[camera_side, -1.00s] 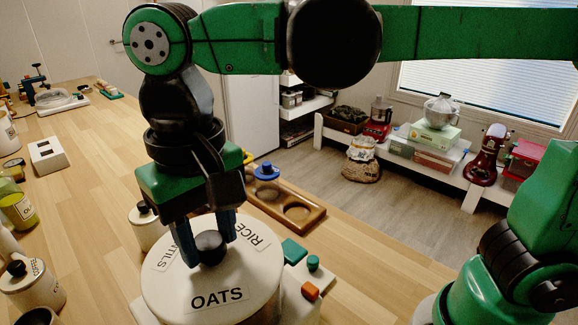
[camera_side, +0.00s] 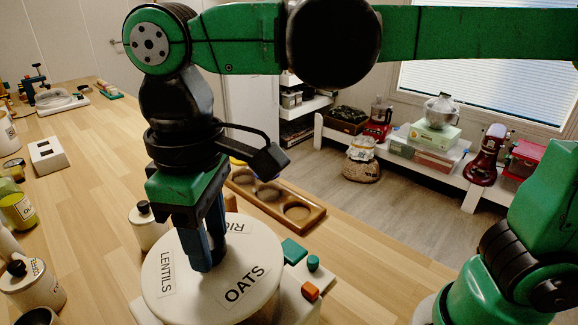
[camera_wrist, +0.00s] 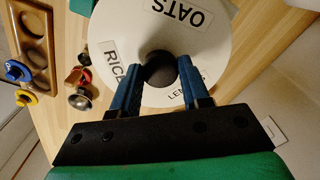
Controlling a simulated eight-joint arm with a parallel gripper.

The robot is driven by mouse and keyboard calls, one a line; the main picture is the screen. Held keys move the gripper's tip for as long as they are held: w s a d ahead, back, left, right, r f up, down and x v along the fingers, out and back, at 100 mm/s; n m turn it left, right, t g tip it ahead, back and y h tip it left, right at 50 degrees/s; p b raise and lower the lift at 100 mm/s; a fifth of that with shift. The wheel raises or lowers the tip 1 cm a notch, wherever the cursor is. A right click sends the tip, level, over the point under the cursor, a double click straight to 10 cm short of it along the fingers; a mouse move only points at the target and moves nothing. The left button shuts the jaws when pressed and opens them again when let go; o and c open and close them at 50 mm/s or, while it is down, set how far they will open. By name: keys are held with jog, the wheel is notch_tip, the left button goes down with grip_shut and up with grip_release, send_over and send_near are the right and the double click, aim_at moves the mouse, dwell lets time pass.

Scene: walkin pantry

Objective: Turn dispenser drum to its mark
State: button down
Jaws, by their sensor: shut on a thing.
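The dispenser drum (camera_side: 205,295) is a round white drum with a flat top labelled OATS, LENTILS and RICE. In the side view OATS is tilted at the front right, LENTILS is at the left, and RICE is partly hidden behind my gripper. The wrist view also shows the drum top (camera_wrist: 215,60) and its round black centre knob (camera_wrist: 160,68). My gripper (camera_side: 208,262) points down over the drum's middle with its blue fingers shut on the knob, one on each side in the wrist view. I cannot make out a clear alignment mark.
A teal block (camera_side: 293,250), a green knob (camera_side: 313,263) and an orange block (camera_side: 310,291) sit beside the drum at right. A wooden tray with round recesses (camera_side: 312,222) lies behind. A white canister (camera_side: 147,232) stands close at left. The left bench has clear room.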

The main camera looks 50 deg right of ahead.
jog(key=n, duration=0.4)
jog(key=shift+n, duration=0.3)
jog(key=n, duration=0.3)
jog(key=shift+n, duration=0.4)
jog(key=n, duration=1.3)
jog(key=shift+n, duration=0.3)
jog(key=n, duration=0.8)
jog(key=shift+n, duration=2.2)
